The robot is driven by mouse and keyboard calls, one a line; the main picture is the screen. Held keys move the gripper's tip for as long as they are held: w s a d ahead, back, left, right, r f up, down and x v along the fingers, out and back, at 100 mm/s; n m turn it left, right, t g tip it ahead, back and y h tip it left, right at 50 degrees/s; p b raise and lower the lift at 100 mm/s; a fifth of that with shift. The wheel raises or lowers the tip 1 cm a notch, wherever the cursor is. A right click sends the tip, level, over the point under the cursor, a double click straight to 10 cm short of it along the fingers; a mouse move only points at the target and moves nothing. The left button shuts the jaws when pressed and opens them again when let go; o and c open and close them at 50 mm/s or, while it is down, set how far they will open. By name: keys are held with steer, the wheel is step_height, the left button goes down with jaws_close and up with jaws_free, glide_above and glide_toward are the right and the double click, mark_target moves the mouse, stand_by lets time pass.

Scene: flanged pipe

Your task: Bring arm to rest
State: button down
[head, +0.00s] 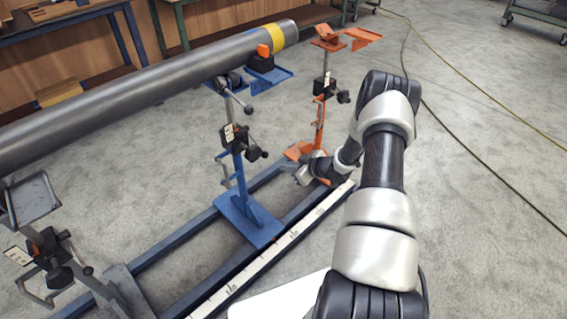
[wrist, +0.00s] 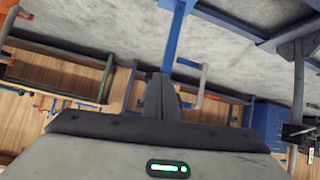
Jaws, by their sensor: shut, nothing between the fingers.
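My arm reaches away from the lower right of the head view, past the right side of the rail frame. My gripper (head: 303,175) is low by the frame's far end, close to the base of the orange stand (head: 320,100). In the wrist view my gripper (wrist: 161,85) shows its fingers together, with nothing seen between them. A blue post shows beyond the fingertips there. I cannot tell whether the gripper touches the frame or a stand.
A grey pipe (head: 140,95) with a yellow band (head: 276,37) lies across a blue stand (head: 240,165) and a grey stand (head: 45,235). A white ruler strip (head: 270,252) runs along the blue frame. Workbenches stand behind.

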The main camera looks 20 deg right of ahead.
stand_by(0.3)
